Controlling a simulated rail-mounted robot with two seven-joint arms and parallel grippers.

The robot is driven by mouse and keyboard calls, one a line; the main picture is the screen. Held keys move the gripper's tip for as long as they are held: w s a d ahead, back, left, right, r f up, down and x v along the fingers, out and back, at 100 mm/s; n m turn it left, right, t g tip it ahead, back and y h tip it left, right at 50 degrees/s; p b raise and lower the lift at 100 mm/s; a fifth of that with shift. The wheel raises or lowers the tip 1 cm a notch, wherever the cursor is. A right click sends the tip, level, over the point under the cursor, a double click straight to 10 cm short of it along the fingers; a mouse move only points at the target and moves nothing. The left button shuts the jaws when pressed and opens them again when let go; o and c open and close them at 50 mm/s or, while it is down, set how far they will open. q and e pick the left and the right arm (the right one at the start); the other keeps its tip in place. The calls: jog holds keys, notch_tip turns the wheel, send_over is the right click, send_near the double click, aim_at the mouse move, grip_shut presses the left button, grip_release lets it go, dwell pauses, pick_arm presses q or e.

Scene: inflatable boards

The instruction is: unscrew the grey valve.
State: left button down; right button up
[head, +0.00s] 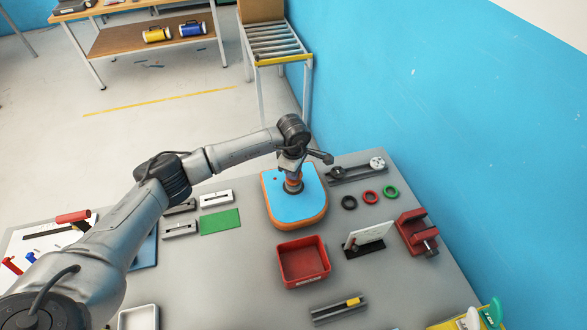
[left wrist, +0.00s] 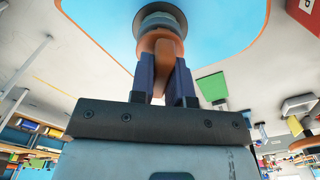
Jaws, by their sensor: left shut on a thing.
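The inflatable board (head: 311,211) is blue on top with an orange rim and lies on the grey table. The grey valve (left wrist: 160,20) stands on the board's blue face, round and ribbed, with an orange piece (left wrist: 160,46) directly against it. My left gripper (head: 292,172) is over the board, pointing down at the valve. In the left wrist view, the dark fingers of my left gripper (left wrist: 164,78) are shut on the narrow part of the orange piece. Whether the valve's thread is loose cannot be seen. My right gripper is not in view.
A red tray (head: 302,283) is in front of the board. Black, red and green rings (head: 370,197), a white upright plate (head: 370,236) and a red vise (head: 416,232) are to the right. A green pad (head: 220,221) lies left. The blue wall is close on the right.

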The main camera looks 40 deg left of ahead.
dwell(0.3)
pick_arm(q)
jog(key=shift+n, duration=0.3)
jog(key=shift+n+p, duration=0.4)
jog(key=shift+n, duration=0.4)
jog(key=shift+f+n, duration=0.1)
jog(key=shift+n, duration=0.8)
jog(key=shift+n+p, duration=0.6)
jog(key=shift+n, duration=1.1)
jog(key=shift+p, duration=0.35)
